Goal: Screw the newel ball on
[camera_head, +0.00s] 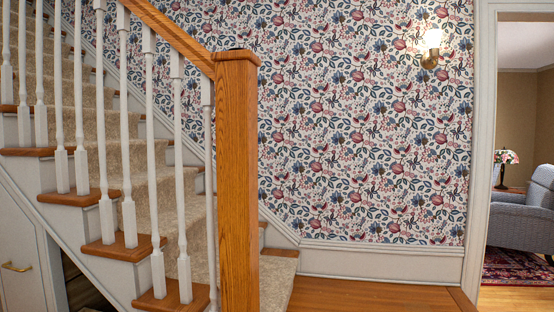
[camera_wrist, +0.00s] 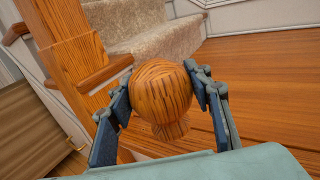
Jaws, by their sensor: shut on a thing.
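The newel post (camera_head: 238,180) is a square orange-brown wooden post at the foot of the stairs in the head view. Its top (camera_head: 237,54) is bare, with a small dark spot. The wooden newel ball (camera_wrist: 161,91) with a short neck is in the wrist view. My gripper (camera_wrist: 160,88) is shut on the ball, one finger on each side. Behind it, to the left, the post's side shows in the wrist view (camera_wrist: 68,55). The ball and post are apart in the picture. My gripper does not show in the head view.
A sloping handrail (camera_head: 175,35) meets the post from the left, above white balusters (camera_head: 155,170). Carpeted stairs (camera_head: 100,140) rise to the left. The wood floor (camera_head: 370,293) right of the post is clear. A wall lamp (camera_head: 431,48) and a grey armchair (camera_head: 525,215) stand farther off.

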